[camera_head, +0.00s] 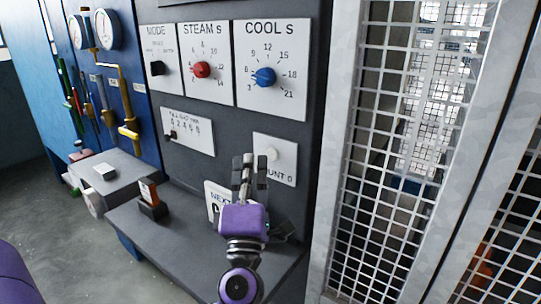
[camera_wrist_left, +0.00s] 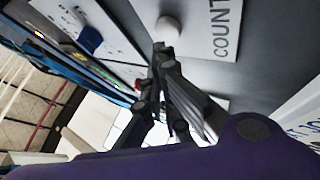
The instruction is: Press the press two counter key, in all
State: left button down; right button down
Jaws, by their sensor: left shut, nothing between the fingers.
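The counter key is a round white button (camera_head: 272,154) on a white plate (camera_head: 288,171) marked "COUNT 0", low on the grey panel. My left gripper (camera_head: 249,160), with dark fingers and a purple body, is just left of the button in the head view. Its fingers are shut and empty, pointing up toward the panel. In the left wrist view the white button (camera_wrist_left: 167,28) is just beyond the fingertips (camera_wrist_left: 160,50). I cannot tell whether they touch. My right gripper is not in view.
Above are a red STEAM knob (camera_head: 202,69), a blue COOL knob (camera_head: 265,77) and a black MODE knob (camera_head: 157,68). A grey shelf (camera_head: 180,235) carries a small orange-and-black item (camera_head: 151,199). A mesh guard (camera_head: 385,180) stands close on the right.

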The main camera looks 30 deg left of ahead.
pick_arm(q)
jog(key=shift+w, duration=0.15)
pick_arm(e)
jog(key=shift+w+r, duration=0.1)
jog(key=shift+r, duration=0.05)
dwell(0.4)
pick_arm(q)
jog(key=shift+w, duration=0.3)
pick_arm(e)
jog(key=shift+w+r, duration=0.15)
pick_arm(q)
jog(key=shift+w, duration=0.4)
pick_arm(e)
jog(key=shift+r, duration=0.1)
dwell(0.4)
pick_arm(q)
jog(key=shift+s, duration=0.1)
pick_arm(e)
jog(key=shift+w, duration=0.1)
pick_arm(q)
jog(key=shift+s+p, duration=0.4)
jog(key=shift+s, duration=0.35)
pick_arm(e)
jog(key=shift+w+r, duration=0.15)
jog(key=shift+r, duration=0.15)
pick_arm(q)
jog(key=shift+s, duration=0.1)
